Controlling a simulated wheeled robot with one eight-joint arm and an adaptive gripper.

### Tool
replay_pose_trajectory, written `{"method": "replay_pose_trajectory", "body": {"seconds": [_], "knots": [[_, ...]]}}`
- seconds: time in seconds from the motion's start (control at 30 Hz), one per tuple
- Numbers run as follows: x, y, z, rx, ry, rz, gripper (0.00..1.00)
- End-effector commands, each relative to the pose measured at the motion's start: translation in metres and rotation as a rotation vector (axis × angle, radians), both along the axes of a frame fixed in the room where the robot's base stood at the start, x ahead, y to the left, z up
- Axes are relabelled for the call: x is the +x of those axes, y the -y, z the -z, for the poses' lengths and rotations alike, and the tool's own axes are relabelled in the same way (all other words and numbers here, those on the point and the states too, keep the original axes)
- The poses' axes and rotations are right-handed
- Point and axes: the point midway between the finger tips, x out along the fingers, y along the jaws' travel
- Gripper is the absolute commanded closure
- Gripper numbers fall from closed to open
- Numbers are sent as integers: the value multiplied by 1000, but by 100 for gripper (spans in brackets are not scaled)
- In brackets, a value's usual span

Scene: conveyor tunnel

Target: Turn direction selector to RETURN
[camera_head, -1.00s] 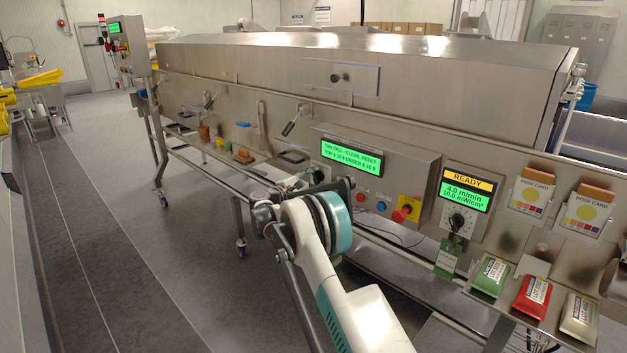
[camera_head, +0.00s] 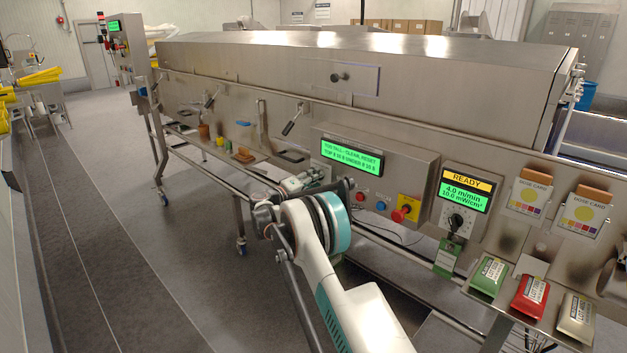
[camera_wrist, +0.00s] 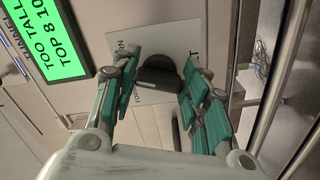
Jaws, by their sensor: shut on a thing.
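The direction selector is a dark rounded knob (camera_wrist: 158,75) on a white label plate (camera_wrist: 126,48) in the wrist view. Most of the plate's lettering is covered or too small to read, so I cannot tell which position the knob points to. My gripper (camera_wrist: 160,68) has its green-padded fingers on either side of the knob and is shut on it. In the head view my gripper (camera_head: 298,183) is at the panel's lower left, and my arm hides the selector there.
A green "too tall, clear, reset" display (camera_head: 352,158) is close above my gripper. To its right are a red knob on a yellow plate (camera_head: 405,209) and a READY display (camera_head: 464,192) with a dial. A metal rail (camera_wrist: 282,90) runs along the right in the wrist view.

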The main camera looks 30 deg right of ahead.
Motion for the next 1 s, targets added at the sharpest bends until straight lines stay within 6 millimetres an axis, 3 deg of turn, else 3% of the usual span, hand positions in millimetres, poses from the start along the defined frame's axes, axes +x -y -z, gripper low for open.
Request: {"method": "replay_pose_trajectory", "body": {"seconds": [0.33,0.87,0.9,0.97,1.0], "knots": [[0,0,1,45,122,0,82],[0,0,2,52,142,0,83],[0,0,2,52,142,0,50],[0,0,2,52,142,0,38],[0,0,1,52,142,0,38]]}}
